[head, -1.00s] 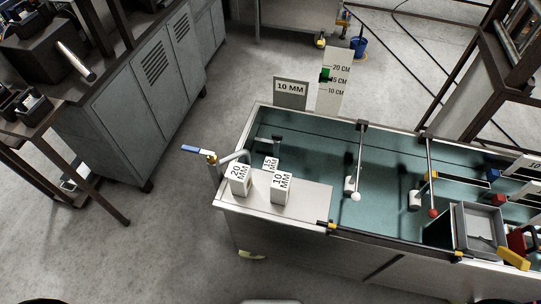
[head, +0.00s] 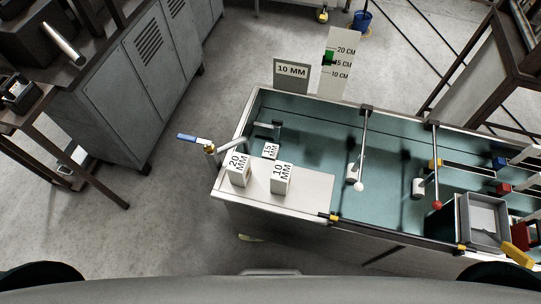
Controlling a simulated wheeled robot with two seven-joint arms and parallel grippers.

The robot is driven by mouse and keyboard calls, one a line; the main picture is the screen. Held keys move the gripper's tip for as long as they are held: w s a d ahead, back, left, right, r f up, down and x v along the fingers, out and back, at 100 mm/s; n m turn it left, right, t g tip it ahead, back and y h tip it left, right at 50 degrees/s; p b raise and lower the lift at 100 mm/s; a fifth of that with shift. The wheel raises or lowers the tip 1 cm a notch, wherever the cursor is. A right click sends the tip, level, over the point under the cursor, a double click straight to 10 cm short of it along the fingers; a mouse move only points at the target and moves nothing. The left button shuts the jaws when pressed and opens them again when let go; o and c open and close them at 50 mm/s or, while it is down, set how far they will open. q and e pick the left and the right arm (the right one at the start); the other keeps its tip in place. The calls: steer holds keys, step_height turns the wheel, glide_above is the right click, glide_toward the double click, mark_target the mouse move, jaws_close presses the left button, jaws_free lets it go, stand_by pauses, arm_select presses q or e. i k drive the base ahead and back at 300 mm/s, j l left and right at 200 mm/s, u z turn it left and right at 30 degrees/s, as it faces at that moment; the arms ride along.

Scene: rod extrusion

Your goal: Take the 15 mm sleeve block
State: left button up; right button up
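The 15 mm sleeve block (head: 270,151) is a small white block lettered "15 MM" in the head view. It stands behind two other white blocks at the left end of the long machine. The 20 mm block (head: 237,170) stands in front of it to the left. The 10 mm block (head: 282,178) stands in front of it to the right. Neither of my grippers shows in the head view.
The blocks are by a pale ledge (head: 308,198) at the teal-bedded machine's left end. A blue-handled valve (head: 195,139) sticks out at its left corner. A "10 MM" sign (head: 291,72) and a centimetre scale (head: 336,62) stand behind. Grey cabinets (head: 150,75) stand left; the floor between is clear.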

mark_target(270, 151)
steer(key=k+j+z, duration=0.5)
steer(key=k, duration=0.45)
